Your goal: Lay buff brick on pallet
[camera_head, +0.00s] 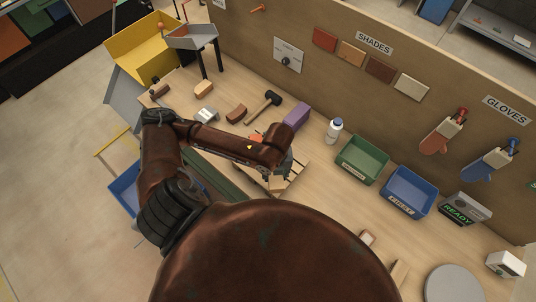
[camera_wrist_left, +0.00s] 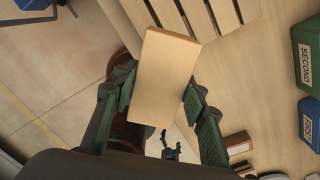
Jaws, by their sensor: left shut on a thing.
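My left gripper (camera_head: 283,166) is shut on the buff brick, a plain light-tan block (camera_head: 277,184). In the left wrist view the buff brick (camera_wrist_left: 165,72) sits between the two green fingers (camera_wrist_left: 157,92), with its far end sticking out past them. The slatted wooden pallet (camera_head: 298,174) lies on the bench under and beside the gripper, partly hidden by my arm. In the left wrist view the pallet slats (camera_wrist_left: 195,17) are just beyond the brick's far end. I cannot tell whether the brick touches the pallet.
A purple block (camera_head: 297,117) and a black mallet (camera_head: 264,106) lie beyond the pallet. A white bottle (camera_head: 334,130), a green bin (camera_head: 361,159) and a blue bin (camera_head: 408,192) stand to the right. Several bricks lie at the bench's left.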

